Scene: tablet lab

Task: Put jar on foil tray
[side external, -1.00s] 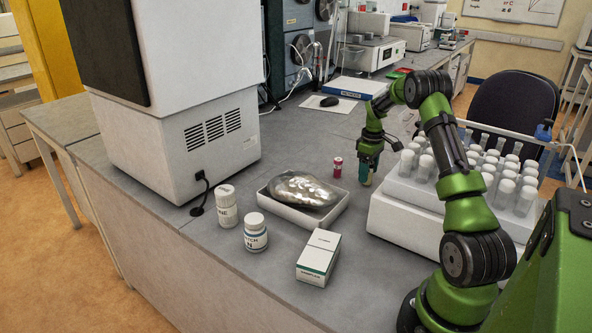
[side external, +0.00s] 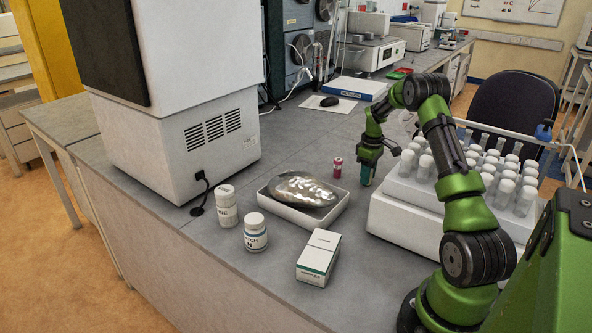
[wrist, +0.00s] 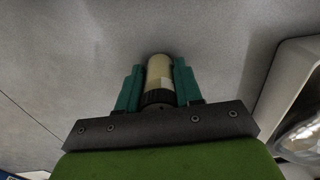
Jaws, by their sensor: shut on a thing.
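The jar (wrist: 159,72) is a small cream cylinder with a dark ribbed cap, seen in the wrist view between the teal fingers. My gripper (wrist: 158,85) is shut on it, one finger on each side. In the side view my gripper (side external: 367,174) points down at the bench, left of the vial rack, and its fingers hide most of the jar. I cannot tell whether the jar touches the bench. The foil tray (side external: 303,221) is a shallow white tray with a crumpled silver foil mound, left of and nearer than my gripper. Its edge also shows at right in the wrist view (wrist: 290,80).
A small red-capped vial (side external: 337,167) stands between my gripper and the tray. Two white bottles (side external: 226,208) (side external: 255,233) and a white carton (side external: 318,258) stand around the tray's near side. The vial rack (side external: 405,215) stands close right of my gripper.

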